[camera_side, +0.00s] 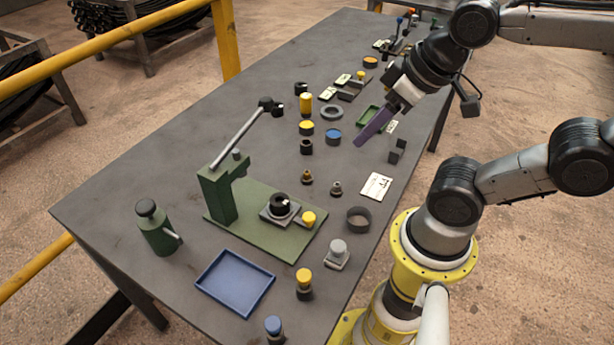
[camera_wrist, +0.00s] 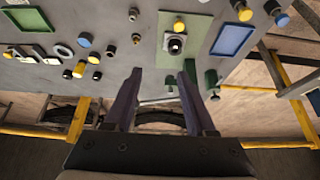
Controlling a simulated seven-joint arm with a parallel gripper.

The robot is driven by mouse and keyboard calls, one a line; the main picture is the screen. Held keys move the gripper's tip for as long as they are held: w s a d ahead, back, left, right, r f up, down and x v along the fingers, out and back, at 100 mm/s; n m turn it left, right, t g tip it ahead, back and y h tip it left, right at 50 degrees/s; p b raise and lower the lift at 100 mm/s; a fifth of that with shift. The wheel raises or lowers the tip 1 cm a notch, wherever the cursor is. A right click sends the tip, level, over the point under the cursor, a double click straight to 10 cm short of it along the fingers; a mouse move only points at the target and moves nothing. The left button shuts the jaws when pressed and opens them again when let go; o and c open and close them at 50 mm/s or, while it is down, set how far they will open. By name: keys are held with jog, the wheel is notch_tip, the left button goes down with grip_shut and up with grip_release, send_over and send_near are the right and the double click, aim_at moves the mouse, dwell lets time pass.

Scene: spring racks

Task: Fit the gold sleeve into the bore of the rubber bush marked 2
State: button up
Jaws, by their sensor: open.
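My gripper (camera_side: 359,143) is open and empty, held above the right side of the table. In the wrist view its two purple fingers (camera_wrist: 155,80) stand apart with nothing between them. A small gold-brown stepped piece (camera_side: 307,177), apparently the gold sleeve, stands on the table; it also shows in the wrist view (camera_wrist: 136,38). A black ring-shaped bush (camera_side: 281,203) sits on the green press's fixture, also in the wrist view (camera_wrist: 175,44). Other black bushes (camera_side: 306,147) (camera_side: 300,88) stand on the table. No number is legible, so I cannot tell which is marked 2.
The green lever press (camera_side: 220,195) stands near the table's middle. A small grey piece (camera_side: 336,188) is beside the gold one. A blue tray (camera_side: 215,286), green bottle (camera_side: 155,230), dark cup (camera_side: 358,218) and yellow-topped cylinder (camera_side: 304,283) stand nearby. The far-left tabletop is clear.

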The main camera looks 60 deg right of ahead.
jog(key=m, duration=0.1)
jog(key=m+g+y, duration=0.1)
jog(key=m+g, duration=0.4)
jog(key=m, duration=1.4)
send_over(307, 172)
jog(key=f, duration=1.9)
jog(key=shift+s+d+f, duration=0.2)
jog(key=shift+w+a+f, duration=0.1)
jog(key=shift+f, duration=1.2)
jog(key=shift+w+a+f, duration=0.1)
jog(key=shift+f, duration=1.2)
grip_shut()
